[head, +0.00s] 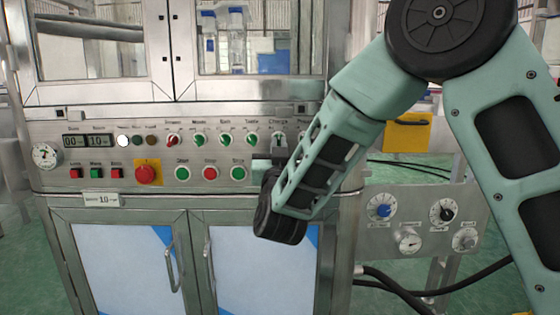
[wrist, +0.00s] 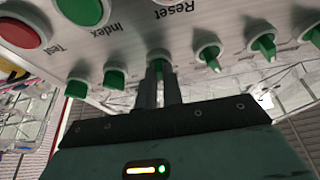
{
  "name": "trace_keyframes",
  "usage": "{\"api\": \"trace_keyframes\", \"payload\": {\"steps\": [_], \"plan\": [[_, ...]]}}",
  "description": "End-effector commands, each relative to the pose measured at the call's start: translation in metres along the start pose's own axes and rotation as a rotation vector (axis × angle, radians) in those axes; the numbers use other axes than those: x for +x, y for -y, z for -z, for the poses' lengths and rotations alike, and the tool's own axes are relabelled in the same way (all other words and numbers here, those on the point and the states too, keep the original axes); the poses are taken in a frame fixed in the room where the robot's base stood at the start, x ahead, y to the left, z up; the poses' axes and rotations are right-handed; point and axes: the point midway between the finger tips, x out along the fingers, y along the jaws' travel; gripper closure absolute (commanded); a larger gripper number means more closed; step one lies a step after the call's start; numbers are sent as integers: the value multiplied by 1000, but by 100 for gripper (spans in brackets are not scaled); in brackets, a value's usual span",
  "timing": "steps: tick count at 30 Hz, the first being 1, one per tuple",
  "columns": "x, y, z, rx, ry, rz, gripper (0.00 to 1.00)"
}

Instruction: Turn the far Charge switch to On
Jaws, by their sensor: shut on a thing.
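The control panel carries a row of small switches, and the one under the Charge label (head: 279,138) is toward the right of that row in the head view. My gripper (head: 279,152) reaches up to it from below. In the wrist view, the two dark fingers (wrist: 160,78) are close together on a green switch knob (wrist: 158,54), which I take as the Charge switch. The fingers cover much of the knob, so I cannot tell its setting. The On and Off marks are too small to read.
Neighbouring switches (head: 252,140) sit close on the same row. Below them are push buttons (head: 210,173) and a red emergency button (head: 145,174). Cabinet doors with handles (head: 172,268) are underneath. A side panel with dials (head: 381,208) stands at the right.

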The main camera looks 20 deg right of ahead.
Motion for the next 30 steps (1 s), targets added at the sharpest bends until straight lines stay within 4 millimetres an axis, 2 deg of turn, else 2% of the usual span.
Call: {"api": "trace_keyframes", "payload": {"steps": [1, 15, 30], "plan": [[-2, 1, -4, 42, -2, -16, 100], [-1, 4, -1, 368, 0, -152, 100], [0, 4, 1, 473, 1, -197, 100]]}}
